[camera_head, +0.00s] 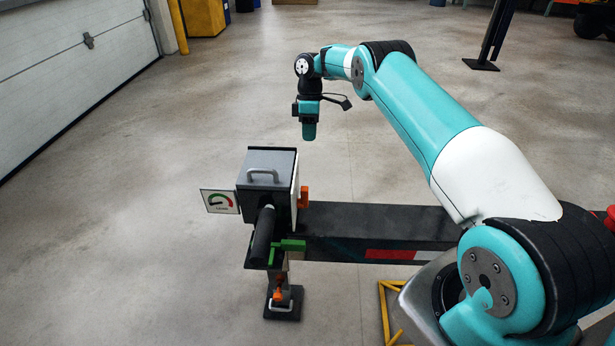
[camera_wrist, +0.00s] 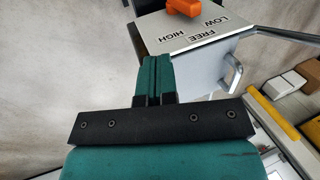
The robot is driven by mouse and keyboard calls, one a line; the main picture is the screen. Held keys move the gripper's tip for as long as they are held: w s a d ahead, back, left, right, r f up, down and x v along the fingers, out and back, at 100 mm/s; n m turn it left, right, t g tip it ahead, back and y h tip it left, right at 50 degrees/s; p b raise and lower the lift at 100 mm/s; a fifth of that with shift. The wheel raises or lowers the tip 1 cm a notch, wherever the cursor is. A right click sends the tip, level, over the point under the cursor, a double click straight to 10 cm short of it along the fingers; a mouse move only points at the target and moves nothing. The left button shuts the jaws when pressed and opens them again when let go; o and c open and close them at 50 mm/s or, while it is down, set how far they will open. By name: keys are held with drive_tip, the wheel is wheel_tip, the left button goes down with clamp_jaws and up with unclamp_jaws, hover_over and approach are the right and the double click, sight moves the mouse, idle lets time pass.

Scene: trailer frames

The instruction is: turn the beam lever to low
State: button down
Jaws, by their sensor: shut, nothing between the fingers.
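The orange lever (camera_head: 303,197) sits on the light side plate of a grey box (camera_head: 268,166) at the beam's end. In the wrist view the lever (camera_wrist: 184,7) is at the top edge, partly cut off, beside a plate (camera_wrist: 235,38) marked LOW, FREE and HIGH. I cannot tell which mark the lever points to. My gripper (camera_head: 309,132) points down above and behind the box, apart from the lever. In the wrist view its two green fingers (camera_wrist: 151,68) are together and empty, below the plate in the picture.
A dark beam (camera_head: 365,222) runs right from the box. A gauge sign (camera_head: 220,201) sticks out left. A black cylinder (camera_head: 263,235) and green part (camera_head: 290,245) are in front, above a stand foot (camera_head: 283,310). The open floor (camera_head: 150,220) is clear on the left.

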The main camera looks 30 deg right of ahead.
drive_tip(key=shift+d+b+x, duration=0.4)
drive_tip(key=shift+b+x, duration=2)
drive_tip(key=shift+b, duration=2.1)
drive_tip(key=b, duration=0.2)
hover_over(303, 198)
drive_tip(key=w+d, duration=0.3)
drive_tip(key=shift+w+d+x, duration=0.15)
drive_tip(key=shift+x, duration=0.7)
drive_tip(key=shift+w+d+x, duration=0.15)
drive_tip(key=shift+x, duration=0.75)
drive_tip(key=shift+w+d+x, duration=0.1)
drive_tip(key=shift+d+x, duration=0.05)
drive_tip(key=shift+x, duration=0.7)
drive_tip(key=shift+f, duration=0.2)
drive_tip(key=shift+a+b, duration=0.2)
drive_tip(key=shift+b, duration=0.15)
